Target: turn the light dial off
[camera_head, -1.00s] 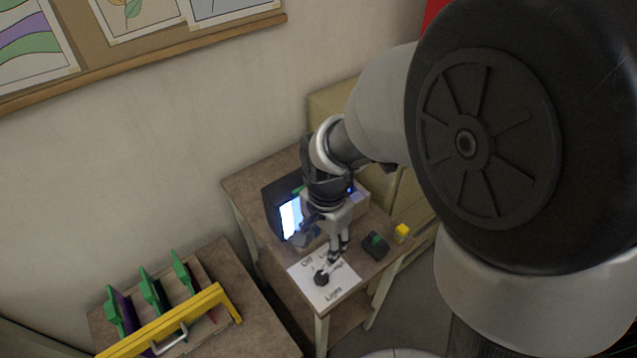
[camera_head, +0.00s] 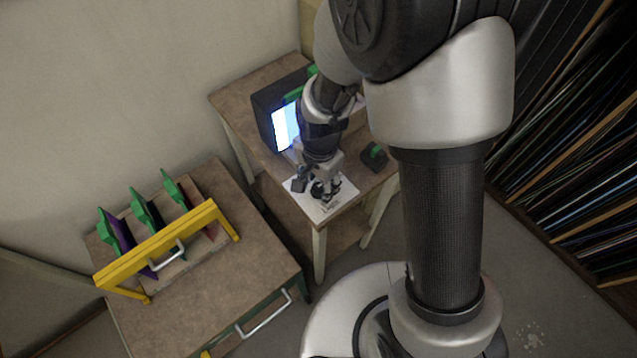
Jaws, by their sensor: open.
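The white light-dial panel (camera_head: 342,206) lies at the front corner of a small brown table, with its printed label partly covered. My gripper (camera_head: 325,193) is open and low over this panel, pointing down. The black dial cannot be told apart from the dark fingers there. I cannot tell whether the fingers touch the dial or stand around it.
A monitor with a lit screen (camera_head: 285,128) stands behind my gripper, and a dark block with a green top (camera_head: 374,155) sits to the right. The left table (camera_head: 215,275) carries a yellow-framed rack (camera_head: 165,246) with green-handled pieces. A shelf (camera_head: 575,150) fills the right side.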

